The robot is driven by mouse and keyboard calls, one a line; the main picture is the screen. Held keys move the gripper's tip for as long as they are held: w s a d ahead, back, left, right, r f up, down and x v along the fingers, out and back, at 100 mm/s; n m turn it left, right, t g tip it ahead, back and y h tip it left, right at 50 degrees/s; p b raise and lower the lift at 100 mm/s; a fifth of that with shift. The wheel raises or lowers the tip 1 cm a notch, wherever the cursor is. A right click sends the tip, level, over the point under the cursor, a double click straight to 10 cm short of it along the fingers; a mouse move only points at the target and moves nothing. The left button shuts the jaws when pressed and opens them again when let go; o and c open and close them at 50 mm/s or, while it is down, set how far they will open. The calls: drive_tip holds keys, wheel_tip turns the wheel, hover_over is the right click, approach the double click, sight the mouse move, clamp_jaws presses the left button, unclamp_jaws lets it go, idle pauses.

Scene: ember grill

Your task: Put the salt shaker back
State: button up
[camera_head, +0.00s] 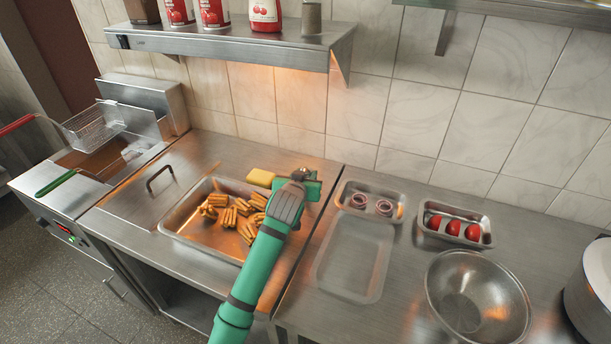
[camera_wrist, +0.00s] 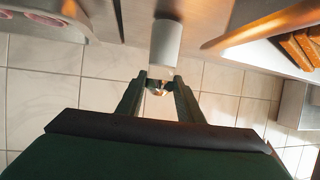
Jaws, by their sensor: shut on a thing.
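My gripper (camera_head: 303,182) is over the steel counter, just right of the tray of fried pieces. In the wrist view my gripper (camera_wrist: 159,82) is shut on the salt shaker (camera_wrist: 166,42), a pale cylinder with a shiny metal end between the fingers. The pale body extends past the fingertips toward the counter; I cannot tell whether it touches. In the head view the shaker is mostly hidden by my gripper. The wall shelf (camera_head: 225,48) is above and behind, with a grey-brown shaker-like container (camera_head: 311,17) at its right end.
A yellow block (camera_head: 261,178) lies left of my gripper, behind the tray of fried pieces (camera_head: 176,222). Onion rings (camera_head: 384,207), a tomato tray (camera_head: 484,238), a steel bowl (camera_head: 474,292) and a pot (camera_head: 592,290) stand to the right. Red containers (camera_head: 214,14) and a sauce bottle (camera_head: 265,14) occupy the shelf.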

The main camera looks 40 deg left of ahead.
drive_tip(key=shift+f, duration=0.1)
drive_tip(key=o, duration=1.2)
drive_tip(key=v, duration=1.2)
